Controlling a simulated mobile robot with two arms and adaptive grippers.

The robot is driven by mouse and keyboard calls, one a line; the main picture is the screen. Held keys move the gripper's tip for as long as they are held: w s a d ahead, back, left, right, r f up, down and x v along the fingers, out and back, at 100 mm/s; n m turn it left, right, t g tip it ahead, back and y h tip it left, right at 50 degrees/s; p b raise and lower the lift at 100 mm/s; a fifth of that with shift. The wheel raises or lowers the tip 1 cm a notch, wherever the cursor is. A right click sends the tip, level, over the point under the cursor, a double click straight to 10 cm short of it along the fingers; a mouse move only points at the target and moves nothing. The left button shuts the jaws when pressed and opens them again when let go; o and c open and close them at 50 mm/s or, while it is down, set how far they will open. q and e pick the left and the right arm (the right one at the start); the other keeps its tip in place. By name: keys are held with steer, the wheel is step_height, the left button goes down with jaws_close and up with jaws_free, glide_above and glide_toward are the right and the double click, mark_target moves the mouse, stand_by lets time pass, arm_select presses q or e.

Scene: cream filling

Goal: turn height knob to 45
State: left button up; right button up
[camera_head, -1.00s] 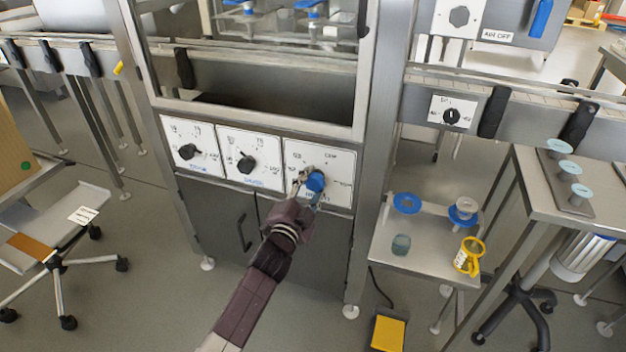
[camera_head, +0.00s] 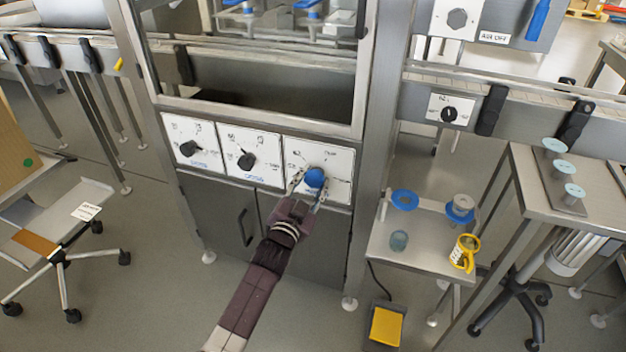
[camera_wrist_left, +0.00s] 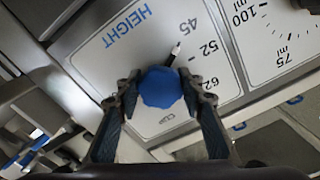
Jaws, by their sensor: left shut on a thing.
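The height knob (camera_head: 314,178) is blue and sits on the rightmost white dial panel (camera_head: 340,165) of the machine. In the left wrist view the knob (camera_wrist_left: 161,87) is between the two fingers of my left gripper (camera_wrist_left: 160,90), which touch its sides. The same gripper (camera_head: 307,187) reaches the knob from below in the head view. The knob's dark pointer (camera_wrist_left: 173,54) with a pale tip points close to the printed 45 (camera_wrist_left: 189,25), with 52 (camera_wrist_left: 208,47) to its right. The word HEIGHT is printed at the upper left. My right gripper is not in view.
Two dial panels with black knobs (camera_head: 189,148) (camera_head: 246,160) stand left of the height panel. A steel side table (camera_head: 400,262) holds blue rings, a glass and a yellow-handled jug (camera_head: 464,254). A yellow pedal (camera_head: 386,326) is on the floor.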

arm_select(q)
steer(key=shift+f, duration=0.1)
steer(key=o, duration=1.2)
steer(key=shift+s, duration=0.1)
steer(key=v, duration=1.1)
steer(key=shift+s, duration=0.4)
steer(key=shift+a, duration=0.2)
